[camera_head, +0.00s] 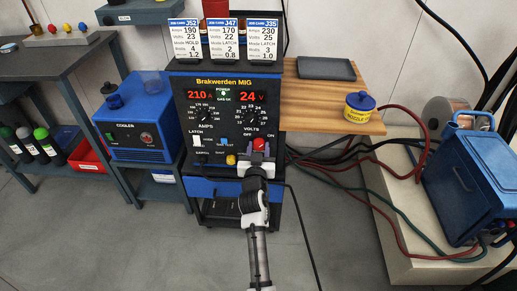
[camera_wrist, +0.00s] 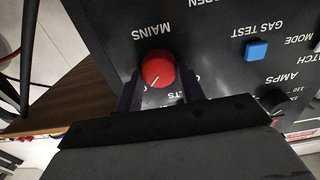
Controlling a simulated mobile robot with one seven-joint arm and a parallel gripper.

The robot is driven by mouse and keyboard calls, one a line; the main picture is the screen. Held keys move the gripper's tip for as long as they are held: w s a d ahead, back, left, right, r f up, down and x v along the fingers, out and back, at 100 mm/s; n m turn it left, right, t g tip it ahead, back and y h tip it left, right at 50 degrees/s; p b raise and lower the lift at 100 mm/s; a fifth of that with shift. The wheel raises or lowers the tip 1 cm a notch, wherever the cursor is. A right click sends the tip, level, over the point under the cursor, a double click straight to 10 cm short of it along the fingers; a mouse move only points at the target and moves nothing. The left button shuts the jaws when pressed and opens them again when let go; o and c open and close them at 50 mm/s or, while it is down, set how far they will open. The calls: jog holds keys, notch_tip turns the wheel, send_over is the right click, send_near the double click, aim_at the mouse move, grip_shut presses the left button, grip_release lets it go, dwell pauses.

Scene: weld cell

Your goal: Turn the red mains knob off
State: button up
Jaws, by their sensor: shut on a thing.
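In the wrist view, the panel appears upside down, and the red knob (camera_wrist: 158,68) sits between the two dark fingers under the MAINS lettering. The fingers are shut on its sides. A white pointer line on the knob slants toward the lower left of the wrist view. The labels around the knob are partly hidden by the fingers.
The welder (camera_head: 228,90) has AMPS and VOLTS dials above the knob, lit displays reading 210 and 24, and a yellow connector (camera_head: 231,160) to the left. A blue cooler (camera_head: 140,118) stands left. A wooden shelf (camera_head: 310,95) and cables are right. Floor in front is clear.

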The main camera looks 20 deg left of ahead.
jog(key=c, duration=0.3)
jog(key=n+p, duration=0.1)
jog(key=n, duration=0.2)
jog(key=shift+r+n, duration=0.15)
jog(key=shift+n, duration=0.25)
jog(key=n+p, duration=0.2)
jog(key=n, duration=0.2)
jog(key=shift+a+n, duration=0.15)
jog(key=shift+n, duration=0.15)
jog(key=n+p, duration=0.2)
jog(key=n, duration=0.3)
jog(key=shift+a+f+n+p, duration=0.15)
jog(key=shift+n+p, duration=0.65)
jog(key=shift+n, duration=1.5)
